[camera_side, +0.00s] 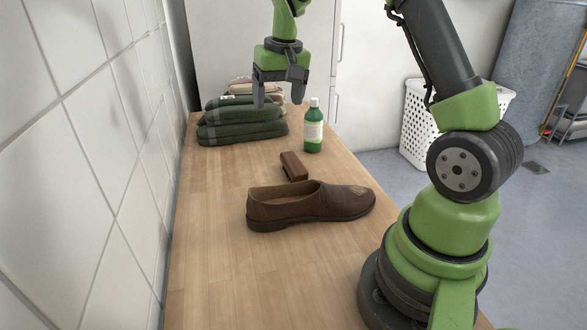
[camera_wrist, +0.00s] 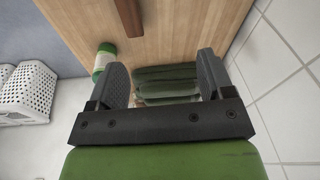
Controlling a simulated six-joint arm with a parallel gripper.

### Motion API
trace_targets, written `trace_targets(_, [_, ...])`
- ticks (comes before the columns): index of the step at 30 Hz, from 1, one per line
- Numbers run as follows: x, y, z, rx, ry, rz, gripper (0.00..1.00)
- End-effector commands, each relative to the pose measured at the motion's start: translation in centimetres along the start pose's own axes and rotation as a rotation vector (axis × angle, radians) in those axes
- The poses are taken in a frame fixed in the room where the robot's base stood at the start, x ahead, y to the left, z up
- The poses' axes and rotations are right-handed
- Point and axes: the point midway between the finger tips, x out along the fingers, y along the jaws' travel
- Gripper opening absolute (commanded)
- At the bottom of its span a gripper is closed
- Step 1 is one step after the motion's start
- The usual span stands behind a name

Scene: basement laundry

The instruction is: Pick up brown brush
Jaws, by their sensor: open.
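The brown brush (camera_side: 293,166) is a small block lying on the wooden table, behind the brown shoe and in front of the green bottle. In the wrist view the brush (camera_wrist: 129,17) shows at the top edge, partly cut off by the frame. My gripper (camera_side: 279,101) is open and empty. In the side view it is above the table's far part, in front of or over the folded clothes, higher than the brush and farther back. In the wrist view the brush lies beyond my open fingers (camera_wrist: 164,72), not between them.
A brown shoe (camera_side: 311,207) lies in front of the brush. A green bottle (camera_side: 313,128) stands behind it to the right. Folded dark green clothes (camera_side: 240,131) are stacked at the far left. A tiled wall (camera_side: 95,150) borders the table's left side. The table's near left (camera_side: 215,270) is clear.

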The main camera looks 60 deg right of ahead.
Motion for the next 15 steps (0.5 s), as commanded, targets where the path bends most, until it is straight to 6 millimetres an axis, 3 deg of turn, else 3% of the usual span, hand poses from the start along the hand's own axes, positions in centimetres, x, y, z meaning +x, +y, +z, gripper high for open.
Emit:
trace_targets(1, [2.2,1.2,-0.9,0.022,-0.033,0.019,0.74])
trace_targets(6, [7.5,4.3,-2.6,0.062,-0.100,0.061,0.74])
trace_targets(15, [11.9,6.1,-2.6,0.081,-0.140,0.080,0.74])
